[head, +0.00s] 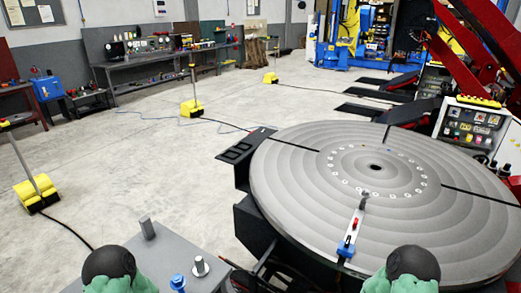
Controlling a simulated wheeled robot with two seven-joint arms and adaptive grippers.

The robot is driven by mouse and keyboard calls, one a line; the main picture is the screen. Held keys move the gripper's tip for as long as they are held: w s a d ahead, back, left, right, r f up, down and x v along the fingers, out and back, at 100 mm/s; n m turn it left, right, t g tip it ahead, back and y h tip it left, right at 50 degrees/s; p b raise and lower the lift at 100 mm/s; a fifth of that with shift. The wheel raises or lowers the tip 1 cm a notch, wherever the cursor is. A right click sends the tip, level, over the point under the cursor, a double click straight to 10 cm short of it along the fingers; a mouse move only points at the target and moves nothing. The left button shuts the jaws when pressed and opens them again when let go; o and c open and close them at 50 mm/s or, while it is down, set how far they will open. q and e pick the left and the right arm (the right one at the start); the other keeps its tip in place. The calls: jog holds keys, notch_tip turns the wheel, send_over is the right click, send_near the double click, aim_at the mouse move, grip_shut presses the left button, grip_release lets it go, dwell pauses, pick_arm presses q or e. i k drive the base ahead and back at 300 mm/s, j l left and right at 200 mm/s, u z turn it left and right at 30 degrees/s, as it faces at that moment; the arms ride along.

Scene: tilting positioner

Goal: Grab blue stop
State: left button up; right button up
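A small blue part (178,282) stands on the grey bench top at the bottom of the head view, left of centre. Another blue piece (346,249) sits at the near rim of the round positioner table (290,200), at the end of a radial slot, with a red part (350,241) just above it. I cannot tell for sure which of the two is the blue stop. Green and black links of my arms show at the bottom edge. Neither of my grippers is in view.
The grey bench (150,252) also carries an upright grey block (147,227) and a round metal pin (199,265). Yellow-based posts (192,107) stand on the floor at left, with cables. A red arm structure (475,60) rises at right. The mid-left floor is mostly open.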

aim_at(344, 252)
jog(key=i+z, duration=0.1)
jog(key=z, duration=0.3)
jog(key=i+j+z, duration=0.1)
jog(key=z, duration=0.3)
jog(key=i+j+z, duration=0.1)
jog(key=z, duration=0.35)
jog(key=j+z, duration=0.15)
jog(key=z, duration=0.25)
jog(key=i+j+z, duration=0.1)
jog(key=z, duration=0.3)
jog(key=j, duration=0.1)
